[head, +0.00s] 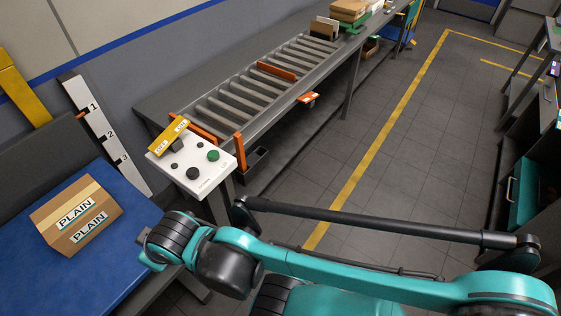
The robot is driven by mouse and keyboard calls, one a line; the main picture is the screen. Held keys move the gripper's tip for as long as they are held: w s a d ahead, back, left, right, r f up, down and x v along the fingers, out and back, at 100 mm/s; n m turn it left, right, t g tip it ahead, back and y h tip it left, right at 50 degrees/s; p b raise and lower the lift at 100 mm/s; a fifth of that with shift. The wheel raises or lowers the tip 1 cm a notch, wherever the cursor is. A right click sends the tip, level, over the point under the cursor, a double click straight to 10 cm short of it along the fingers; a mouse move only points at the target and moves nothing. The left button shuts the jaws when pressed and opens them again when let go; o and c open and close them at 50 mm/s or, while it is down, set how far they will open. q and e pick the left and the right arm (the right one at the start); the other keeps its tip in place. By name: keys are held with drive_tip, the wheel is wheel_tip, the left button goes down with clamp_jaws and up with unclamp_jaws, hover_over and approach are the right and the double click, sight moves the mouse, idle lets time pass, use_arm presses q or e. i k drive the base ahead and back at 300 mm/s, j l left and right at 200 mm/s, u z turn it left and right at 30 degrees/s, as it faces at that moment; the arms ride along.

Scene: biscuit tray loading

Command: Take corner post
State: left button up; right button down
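I cannot tell for certain which thing is the corner post. A short upright orange post (240,152) stands at the near right corner of the roller conveyor (245,98), just behind the white control box. A white upright board (101,132) marked 1, 2, 3 stands at the left by the wall. My teal arm reaches in from the right across the bottom, and its ribbed black joint lies beside the blue table, below the control box. No fingertips of either gripper show.
A carton marked PLAIN (77,222) lies on the blue table (30,270). The control box (192,165) carries buttons and a yellow ON/OFF sign (168,135). Cartons (348,10) are at the conveyor's far end. Floor right of the conveyor is free, with a yellow line (385,124).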

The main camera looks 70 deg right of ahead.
sight(237, 137)
drive_tip(key=z, duration=2)
drive_tip(key=i+l, duration=0.2)
drive_tip(key=l, duration=0.15)
drive_tip(key=i+l+u, duration=0.15)
drive_tip(key=i+l, duration=0.3)
drive_tip(key=l, duration=0.2)
drive_tip(key=i+l+u, duration=0.15)
drive_tip(key=l, duration=0.2)
drive_tip(key=i+l, duration=0.25)
drive_tip(key=l, duration=0.15)
drive_tip(key=i+l+u, duration=0.15)
drive_tip(key=l, duration=0.2)
